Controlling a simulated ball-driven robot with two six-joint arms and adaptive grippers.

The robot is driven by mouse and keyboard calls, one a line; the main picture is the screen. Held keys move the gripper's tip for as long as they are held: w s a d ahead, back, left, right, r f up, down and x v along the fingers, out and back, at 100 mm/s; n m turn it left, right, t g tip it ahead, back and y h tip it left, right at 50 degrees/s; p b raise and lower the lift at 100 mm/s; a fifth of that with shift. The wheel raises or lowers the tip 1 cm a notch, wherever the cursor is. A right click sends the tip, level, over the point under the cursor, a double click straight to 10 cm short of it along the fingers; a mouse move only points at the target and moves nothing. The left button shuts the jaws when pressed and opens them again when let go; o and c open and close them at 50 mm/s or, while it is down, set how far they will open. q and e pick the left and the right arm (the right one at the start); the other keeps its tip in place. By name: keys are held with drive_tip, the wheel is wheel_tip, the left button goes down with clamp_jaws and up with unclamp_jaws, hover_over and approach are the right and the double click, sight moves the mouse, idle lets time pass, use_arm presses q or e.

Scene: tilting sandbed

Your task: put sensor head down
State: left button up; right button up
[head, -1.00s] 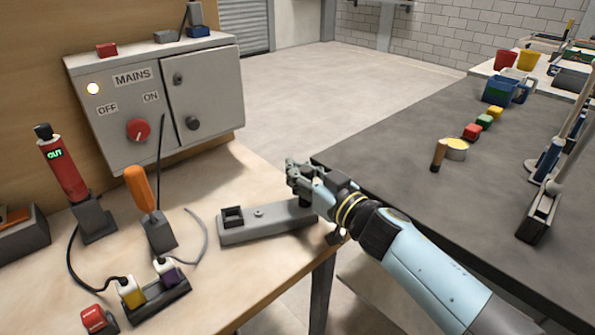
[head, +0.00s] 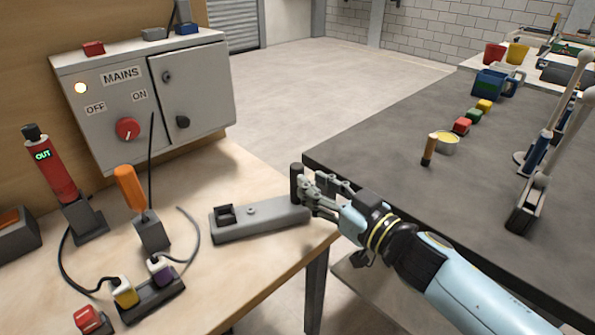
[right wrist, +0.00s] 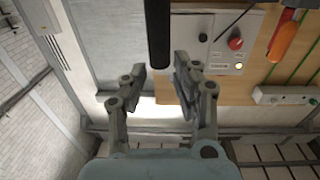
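A dark upright cylinder (head: 297,181), which looks like the sensor head, stands at the right end of a long grey holder (head: 262,219) on the wooden bench. The holder has a square socket at its left end. My right gripper (head: 317,188) is just right of the cylinder, with its fingers spread. In the right wrist view the cylinder (right wrist: 158,32) shows beyond the gap between the open fingertips (right wrist: 160,76), apart from both. My left gripper is not in view.
A red tool with an OUT display (head: 56,172), an orange-handled tool (head: 130,188) and cables stand left on the bench. A MAINS box (head: 143,100) is behind. A dark table (head: 380,150) with small blocks lies right, across a gap.

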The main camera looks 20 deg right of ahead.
drive_tip(key=v, duration=0.4)
idle(0.4)
